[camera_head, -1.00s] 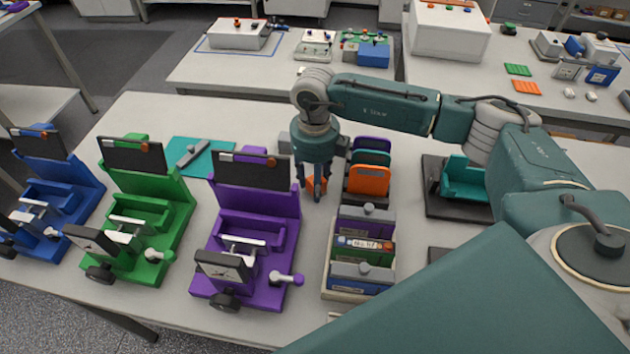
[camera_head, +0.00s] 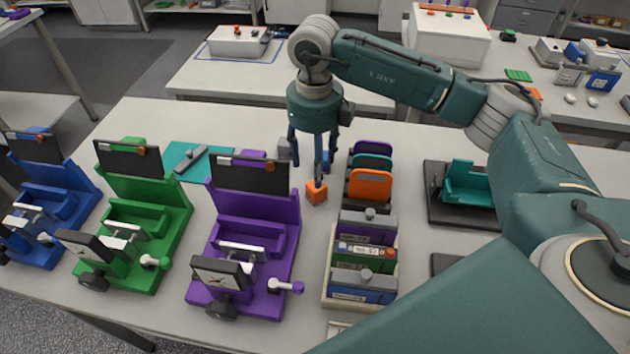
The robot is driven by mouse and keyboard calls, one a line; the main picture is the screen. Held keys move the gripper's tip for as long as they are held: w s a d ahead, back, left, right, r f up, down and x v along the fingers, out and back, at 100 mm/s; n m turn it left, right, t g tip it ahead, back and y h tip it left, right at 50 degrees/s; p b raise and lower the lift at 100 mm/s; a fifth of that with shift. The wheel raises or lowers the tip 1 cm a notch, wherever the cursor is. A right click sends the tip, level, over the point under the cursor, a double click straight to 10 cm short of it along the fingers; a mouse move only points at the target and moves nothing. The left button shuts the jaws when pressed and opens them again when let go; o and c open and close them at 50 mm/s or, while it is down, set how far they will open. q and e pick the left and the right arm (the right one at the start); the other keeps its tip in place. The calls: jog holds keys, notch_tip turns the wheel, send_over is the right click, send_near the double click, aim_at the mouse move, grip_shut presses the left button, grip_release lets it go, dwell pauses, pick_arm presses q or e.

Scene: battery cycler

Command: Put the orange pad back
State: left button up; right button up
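The orange pad (camera_head: 370,185) stands upright in the front of a dark rack, with a teal pad (camera_head: 372,161) and a purple pad (camera_head: 373,147) behind it. My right gripper (camera_head: 316,168) comes in from the right and points down, left of the rack. Its fingers are spread apart, with nothing seen between them. It is apart from the orange pad. An orange cube (camera_head: 316,192) sits on the table just below and in front of the fingertips. My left gripper is not in view.
Purple (camera_head: 255,250), green (camera_head: 140,235) and blue (camera_head: 60,205) fixtures stand to the left. A box of cells (camera_head: 328,285) is in front of the rack. A teal holder (camera_head: 470,185) on a dark base stands at right.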

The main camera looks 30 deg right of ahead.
jog(key=shift+r, duration=1.7)
